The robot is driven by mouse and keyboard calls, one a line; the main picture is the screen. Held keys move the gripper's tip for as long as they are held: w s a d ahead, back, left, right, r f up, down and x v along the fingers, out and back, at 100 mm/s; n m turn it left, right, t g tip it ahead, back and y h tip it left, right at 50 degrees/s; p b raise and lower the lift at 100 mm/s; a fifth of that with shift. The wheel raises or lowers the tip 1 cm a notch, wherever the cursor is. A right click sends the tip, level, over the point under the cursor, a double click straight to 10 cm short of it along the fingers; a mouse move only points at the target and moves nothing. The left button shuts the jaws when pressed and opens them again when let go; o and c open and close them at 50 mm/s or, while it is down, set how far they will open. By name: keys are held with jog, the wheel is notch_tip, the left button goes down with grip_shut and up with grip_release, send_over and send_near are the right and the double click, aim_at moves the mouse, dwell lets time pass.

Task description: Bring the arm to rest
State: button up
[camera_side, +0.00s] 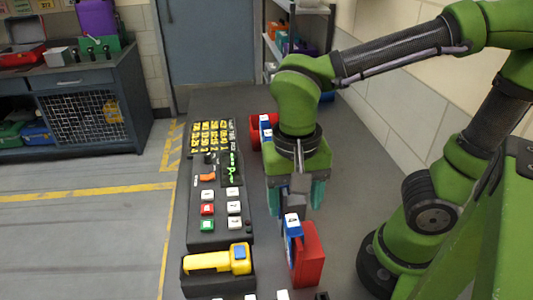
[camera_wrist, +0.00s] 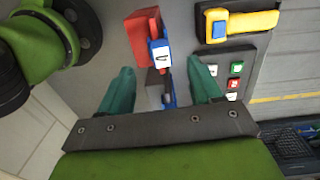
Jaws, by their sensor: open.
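My arm is stretched over the grey table (camera_side: 352,135), with my gripper (camera_side: 296,198) pointing down near its middle. The two teal fingers are wide apart and hold nothing. In the side view a grey block (camera_side: 299,186) shows between the fingers. In the wrist view (camera_wrist: 160,72) the fingers frame this grey block (camera_wrist: 154,97) and a narrow blue piece without visible contact. I cannot tell the height of the fingertips above the table.
A red block (camera_side: 309,258) and a blue piece with a white label (camera_side: 292,226) stand just in front. Another red object (camera_side: 255,133) is behind my gripper. Bare table lies right.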

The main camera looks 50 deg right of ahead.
notch_tip(320, 180, up, 9)
jog(key=w+d+f+n+t+y, duration=0.1)
jog(key=w+d+f+n+t, duration=0.1)
jog(key=d, duration=0.3)
jog(key=w+d+f+n+t+y, duration=0.1)
jog(key=w+d+f+n+t, duration=0.1)
jog(key=d+t, duration=0.3)
jog(key=shift+w+d+n, duration=0.15)
jog(key=shift+w+n, duration=0.05)
jog(key=shift+n, duration=0.3)
